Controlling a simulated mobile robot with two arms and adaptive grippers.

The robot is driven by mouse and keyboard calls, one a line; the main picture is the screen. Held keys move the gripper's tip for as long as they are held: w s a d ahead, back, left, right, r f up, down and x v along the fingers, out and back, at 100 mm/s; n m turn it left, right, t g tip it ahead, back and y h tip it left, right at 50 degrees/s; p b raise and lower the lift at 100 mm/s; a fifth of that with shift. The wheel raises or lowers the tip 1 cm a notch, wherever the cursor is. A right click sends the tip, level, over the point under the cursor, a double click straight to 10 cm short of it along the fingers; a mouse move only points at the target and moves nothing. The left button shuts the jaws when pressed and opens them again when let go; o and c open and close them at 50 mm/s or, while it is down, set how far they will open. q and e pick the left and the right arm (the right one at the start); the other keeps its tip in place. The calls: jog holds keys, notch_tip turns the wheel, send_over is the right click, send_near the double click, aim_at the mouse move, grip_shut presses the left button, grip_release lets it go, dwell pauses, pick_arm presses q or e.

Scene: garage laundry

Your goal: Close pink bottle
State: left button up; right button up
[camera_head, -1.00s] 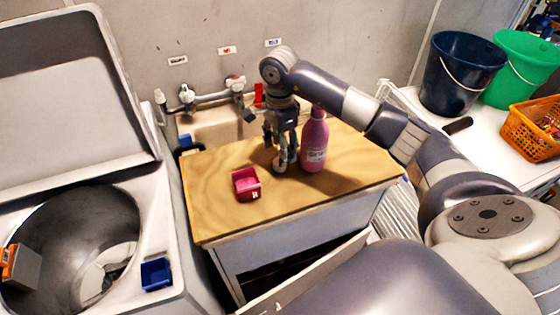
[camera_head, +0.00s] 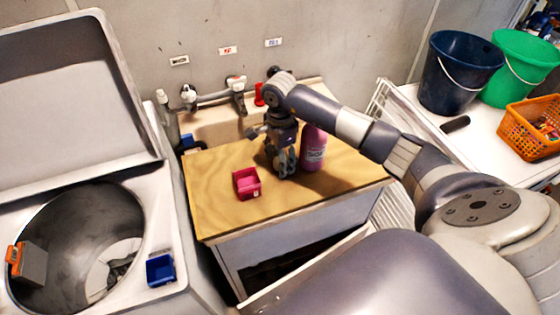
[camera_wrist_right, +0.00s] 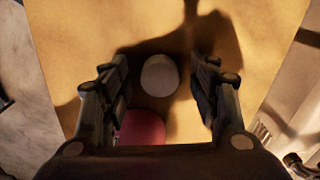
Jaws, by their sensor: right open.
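The pink bottle (camera_head: 314,153) stands upright on the wooden board (camera_head: 225,215). Its top is hidden behind my right arm. My right gripper (camera_head: 284,168) points down beside the bottle, on its left, close to the board. In the right wrist view the gripper (camera_wrist_right: 160,92) is open around a round, pale cap (camera_wrist_right: 160,75) lying on the board, with a gap on each side. A pink surface (camera_wrist_right: 140,128), which looks like part of the bottle, shows low between the fingers. My left gripper is not in view.
A sink tap (camera_head: 237,85) is behind. An open washer (camera_head: 75,240) with a blue box (camera_head: 160,270) is at left. Buckets (camera_head: 460,75) and an orange basket (camera_head: 530,128) are at right.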

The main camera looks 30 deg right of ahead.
jog(key=shift+c, duration=0.2)
jog(key=c, duration=0.8)
jog(key=shift+o, duration=0.3)
jog(key=shift+w+r+b, duration=0.1)
jog(key=shift+r+b, duration=0.3)
jog(key=shift+r, duration=0.1)
notch_tip(320, 180, up, 2)
jog(key=shift+d+r+b, duration=0.1)
jog(key=shift+r+b, duration=0.15)
jog(key=shift+b, duration=0.65)
jog(key=s+a+b, duration=0.2)
jog(key=s+a, duration=0.1)
jog(key=s, duration=0.4)
jog(key=s+a+r+b, duration=0.1)
jog(key=s+a+b, duration=0.1)
jog(key=s, duration=0.5)
jog(key=shift+s+a+r, duration=0.3)
jog(key=shift+s+a, duration=0.1)
jog(key=shift+a, duration=0.45)
